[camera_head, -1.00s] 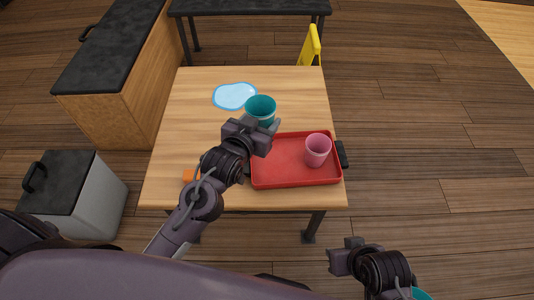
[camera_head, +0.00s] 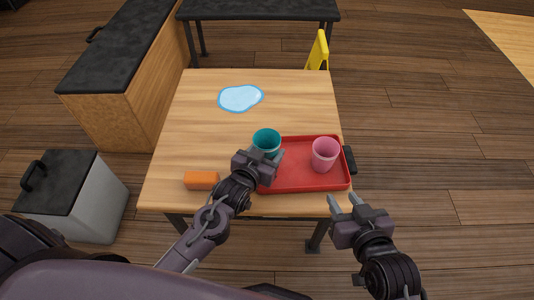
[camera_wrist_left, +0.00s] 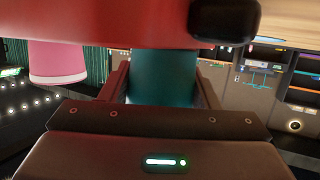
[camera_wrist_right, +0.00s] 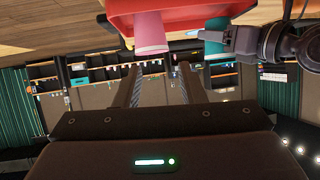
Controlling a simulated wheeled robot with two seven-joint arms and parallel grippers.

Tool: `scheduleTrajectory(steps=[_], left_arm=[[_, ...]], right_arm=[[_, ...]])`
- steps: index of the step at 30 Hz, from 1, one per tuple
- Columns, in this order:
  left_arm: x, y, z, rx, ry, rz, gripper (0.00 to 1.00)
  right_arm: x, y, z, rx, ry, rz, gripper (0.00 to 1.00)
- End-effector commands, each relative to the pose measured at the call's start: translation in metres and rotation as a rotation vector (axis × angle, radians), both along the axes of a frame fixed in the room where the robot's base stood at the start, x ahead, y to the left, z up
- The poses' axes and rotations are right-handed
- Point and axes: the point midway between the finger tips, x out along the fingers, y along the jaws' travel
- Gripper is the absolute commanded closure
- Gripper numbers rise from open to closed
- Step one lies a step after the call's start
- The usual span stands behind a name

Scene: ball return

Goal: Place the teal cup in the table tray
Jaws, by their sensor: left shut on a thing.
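The teal cup (camera_head: 266,138) is upright at the left rear corner of the red tray (camera_head: 300,181). My left gripper (camera_head: 273,156) is shut on it. In the left wrist view the cup (camera_wrist_left: 163,78) sits between the two fingers, with the red tray (camera_wrist_left: 120,25) also in view. I cannot tell whether the cup's base touches the tray. A pink cup (camera_head: 325,154) stands in the tray's right part. My right gripper (camera_head: 345,203) is open and empty, in front of the tray's right front corner.
An orange block (camera_head: 201,180) lies at the table's front left. A light blue puddle-like patch (camera_head: 240,98) lies at the back. The tray has a black handle (camera_head: 350,159) on its right. A grey bin (camera_head: 75,195) stands left of the table, and a yellow sign (camera_head: 318,50) stands behind it.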

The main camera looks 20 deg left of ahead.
Motion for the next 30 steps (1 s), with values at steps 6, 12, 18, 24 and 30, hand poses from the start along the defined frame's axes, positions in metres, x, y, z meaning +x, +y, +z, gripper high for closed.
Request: scheduleTrajectory(steps=[6,12,18,24,30], left_arm=[[0.0,0.0,-0.007,-0.001,-0.001,0.0,0.68],[0.0,0.0,-0.006,0.0,-0.001,0.0,0.68],[0.0,0.0,-0.011,0.0,-0.001,0.0,0.68],[0.0,0.0,-0.018,0.0,0.002,0.0,0.68],[-0.001,0.0,-0.023,0.001,0.006,-0.001,0.38]], right_arm=[[0.009,0.002,0.017,0.032,-0.078,-0.006,0.64],[0.009,0.002,0.017,0.032,-0.079,-0.006,0.64],[0.01,0.002,0.019,0.036,-0.087,-0.006,0.64],[0.012,0.002,0.021,0.041,-0.102,-0.008,0.64],[0.012,0.002,0.022,0.043,-0.108,-0.007,0.64]])
